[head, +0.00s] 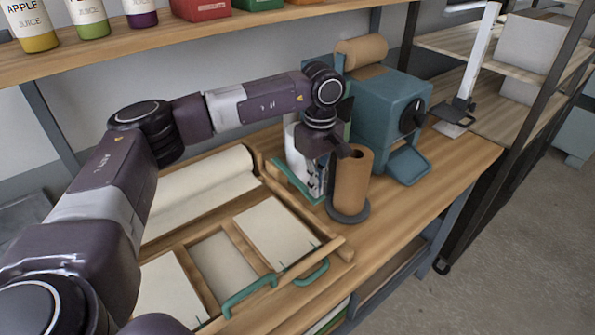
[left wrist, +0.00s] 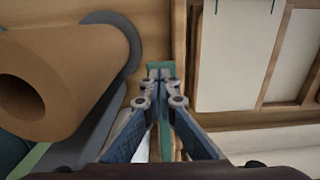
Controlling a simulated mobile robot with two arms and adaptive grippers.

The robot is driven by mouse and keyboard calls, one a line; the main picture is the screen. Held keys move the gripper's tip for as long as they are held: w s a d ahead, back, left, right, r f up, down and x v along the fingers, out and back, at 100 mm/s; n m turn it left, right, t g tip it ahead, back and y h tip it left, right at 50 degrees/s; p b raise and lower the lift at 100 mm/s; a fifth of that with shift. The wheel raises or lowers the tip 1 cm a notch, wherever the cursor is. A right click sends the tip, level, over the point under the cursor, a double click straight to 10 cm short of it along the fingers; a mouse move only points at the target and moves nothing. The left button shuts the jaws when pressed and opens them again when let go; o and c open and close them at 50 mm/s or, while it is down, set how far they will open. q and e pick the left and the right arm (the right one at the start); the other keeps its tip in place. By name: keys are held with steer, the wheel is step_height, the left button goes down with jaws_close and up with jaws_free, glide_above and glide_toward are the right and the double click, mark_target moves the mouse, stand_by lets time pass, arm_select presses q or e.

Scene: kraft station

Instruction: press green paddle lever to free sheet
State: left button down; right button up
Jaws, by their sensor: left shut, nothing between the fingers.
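My left gripper (head: 316,192) points down between the wooden tray and the brown paper roll (head: 352,182). In the left wrist view, its fingers (left wrist: 160,72) are shut with nothing held between them. A green bar (left wrist: 164,130), which looks like the paddle lever, runs beneath the fingers and shows just past the tips. I cannot tell whether the fingertips touch it. In the head view a green edge (head: 284,178) shows left of the gripper, partly hidden by it. A teal dispenser (head: 385,122) with a black knob stands behind the brown roll. My right gripper is not in view.
The wooden tray (head: 335,246) holds a white roll (head: 200,180) and pale sheets, with green handles at its front. The brown roll stands upright on a dark round base close to my gripper's right. A shelf (head: 270,22) with juice bottles overhangs the back.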

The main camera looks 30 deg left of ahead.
arm_select(q)
step_height(320, 180, up, 8)
steer(key=p, duration=0.4)
steer(key=shift+p, duration=0.3)
stand_by(0.5)
